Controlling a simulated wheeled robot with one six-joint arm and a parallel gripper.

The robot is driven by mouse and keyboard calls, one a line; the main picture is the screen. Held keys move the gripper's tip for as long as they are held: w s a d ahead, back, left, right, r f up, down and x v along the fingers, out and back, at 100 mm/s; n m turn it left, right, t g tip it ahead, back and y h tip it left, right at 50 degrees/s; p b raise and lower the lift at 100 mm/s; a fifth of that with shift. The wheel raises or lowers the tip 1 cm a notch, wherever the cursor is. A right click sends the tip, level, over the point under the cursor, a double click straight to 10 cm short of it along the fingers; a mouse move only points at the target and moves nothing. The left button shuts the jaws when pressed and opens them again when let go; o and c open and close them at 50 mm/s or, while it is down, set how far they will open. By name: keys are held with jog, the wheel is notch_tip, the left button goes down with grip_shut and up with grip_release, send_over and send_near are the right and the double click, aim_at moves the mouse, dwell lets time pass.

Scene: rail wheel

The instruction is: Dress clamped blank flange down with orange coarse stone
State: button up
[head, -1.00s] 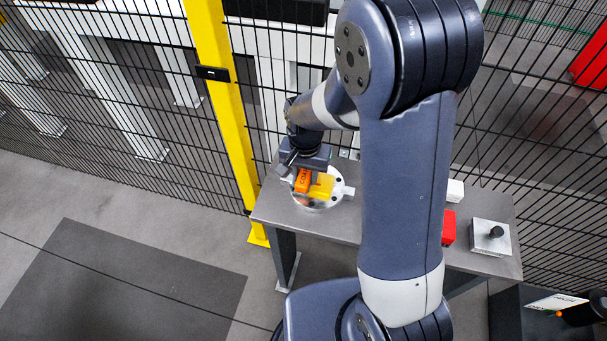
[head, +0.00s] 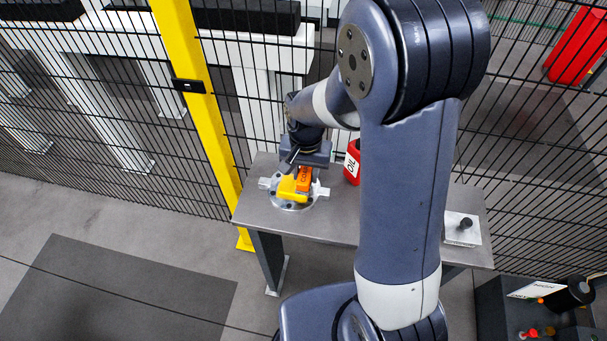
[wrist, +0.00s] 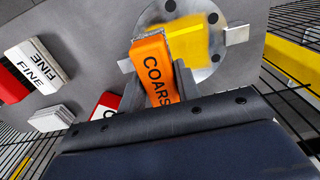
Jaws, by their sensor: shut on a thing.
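My gripper (head: 305,167) is shut on the orange stone (head: 304,180), which hangs down from the jaws. In the wrist view the jaws grip the stone (wrist: 156,68), with "COARS" readable on its face. The yellow blank (head: 288,187) sits on a round grey plate (head: 290,205) between light metal clamp blocks. In the wrist view the blank (wrist: 198,42) looks blurred and lies right beside the stone, overlapped by its edge. I cannot tell whether the stone touches the flange. The flange is not clearly distinguishable.
A grey block with a black knob (head: 462,229) sits right. Mesh fencing stands behind.

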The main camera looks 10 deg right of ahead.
jog(key=shift+r+p, duration=1.35)
jog(key=shift+r, duration=0.8)
jog(key=shift+f, duration=0.1)
